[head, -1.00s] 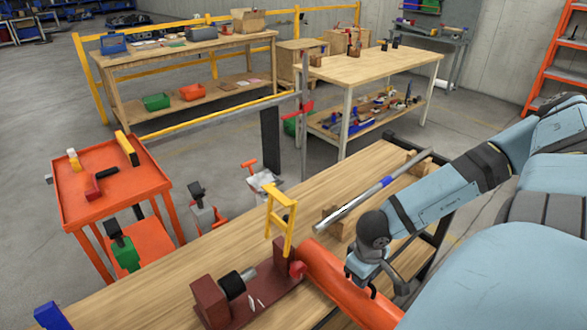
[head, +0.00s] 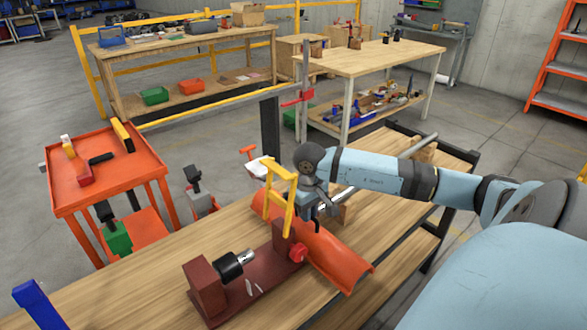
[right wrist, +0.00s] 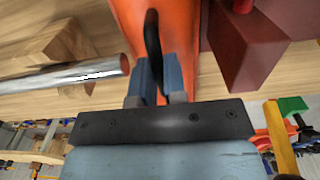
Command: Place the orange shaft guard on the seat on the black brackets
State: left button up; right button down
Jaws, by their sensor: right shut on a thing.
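The orange shaft guard (head: 342,258), a curved half-pipe, shows at the table's middle, just right of the dark red fixture (head: 282,296). It also shows in the right wrist view (right wrist: 182,38). My right gripper (head: 318,204) is shut on the guard's black handle (right wrist: 152,40), which runs between its fingers (right wrist: 155,82). The fixture carries two dark red blocks, a black cylinder (head: 229,267) and a red knob (head: 298,252). I cannot make out the black brackets or the seat. Whether the guard touches the table is unclear. My left gripper is not in view.
A yellow frame (head: 288,205) stands close to the guard and my right gripper. A metal bar (head: 346,199) rests on wooden blocks behind. A blue piece (head: 40,304) is at the near left. The wooden table (head: 150,294) is bare between it and the fixture.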

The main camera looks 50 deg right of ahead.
aim_at(294, 213)
jog(key=w, duration=0.5)
jog(key=shift+w+d+r, duration=0.1)
jog(key=shift+w+d, duration=0.05)
jog(key=shift+d, duration=0.1)
jog(key=shift+w+f, duration=0.3)
jog(key=shift+s+d+f, duration=0.1)
jog(key=shift+s+f, duration=0.05)
jog(key=shift+f, duration=0.35)
jog(key=shift+b, duration=0.4)
jog(key=c, duration=1.2)
grip_release()
jog(key=shift+o, duration=0.2)
